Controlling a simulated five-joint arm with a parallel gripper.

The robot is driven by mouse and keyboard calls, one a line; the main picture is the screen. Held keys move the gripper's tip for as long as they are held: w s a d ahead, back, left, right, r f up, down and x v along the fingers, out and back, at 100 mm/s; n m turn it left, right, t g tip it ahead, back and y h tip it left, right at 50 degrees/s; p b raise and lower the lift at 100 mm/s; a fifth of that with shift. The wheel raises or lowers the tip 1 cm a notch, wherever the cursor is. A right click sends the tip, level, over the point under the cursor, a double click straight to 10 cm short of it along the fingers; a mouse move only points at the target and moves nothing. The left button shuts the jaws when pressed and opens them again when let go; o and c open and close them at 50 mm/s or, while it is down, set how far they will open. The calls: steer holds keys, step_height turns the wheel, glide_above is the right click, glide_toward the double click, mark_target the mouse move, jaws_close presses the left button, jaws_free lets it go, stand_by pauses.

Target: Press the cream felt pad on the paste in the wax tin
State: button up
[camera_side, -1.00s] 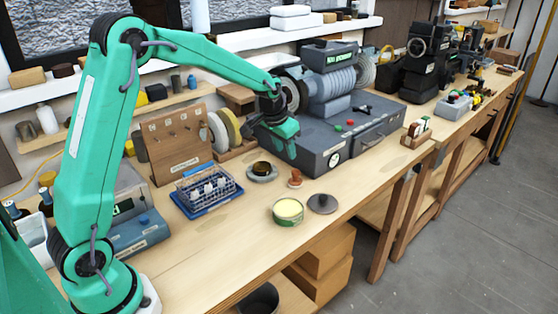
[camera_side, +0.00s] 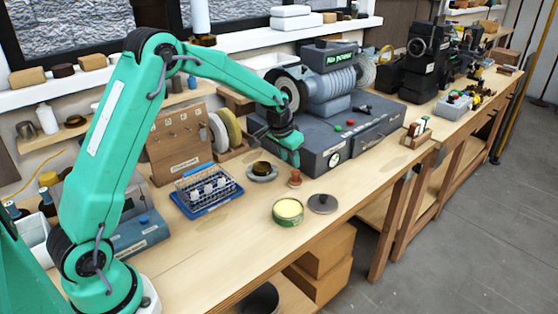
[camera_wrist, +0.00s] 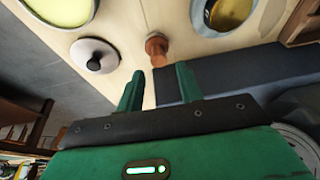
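The wax tin (camera_side: 288,213) is a green open tin with pale yellow paste, on the bench in the side view. It also shows, cut off, at the top left of the wrist view (camera_wrist: 62,8). A small reddish-brown wooden knob piece (camera_side: 295,179) stands upright behind the tin; in the wrist view it is just beyond my fingertips (camera_wrist: 157,47). I cannot make out a cream felt pad; its underside is hidden. My gripper (camera_wrist: 160,80) is open and empty. In the side view my gripper (camera_side: 292,160) hangs close above and behind the knob piece.
A dark round lid (camera_side: 322,203) lies right of the tin. A shallow dish (camera_side: 262,173) stands left of the knob piece. A blue tray with a rack (camera_side: 208,193) is farther left. The large grey machine base (camera_side: 330,150) rises close behind my gripper.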

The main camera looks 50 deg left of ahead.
mark_target(294, 172)
steer(key=shift+x, duration=3.25)
steer(key=shift+d, duration=0.15)
steer(key=shift+c, duration=0.3)
steer(key=c, duration=0.7)
steer(key=shift+o, duration=0.2)
steer(key=shift+r, duration=2.55)
steer(key=shift+s+d, duration=0.1)
steer(key=shift+s+d+r, duration=0.25)
steer(key=shift+s+d, duration=0.1)
steer(key=shift+d, duration=0.05)
steer(key=s+d+r, duration=0.3)
steer(key=s+d, duration=0.5)
steer(key=s, duration=0.2)
steer(key=shift+s+r+h, duration=0.3)
steer(key=shift+s, duration=0.05)
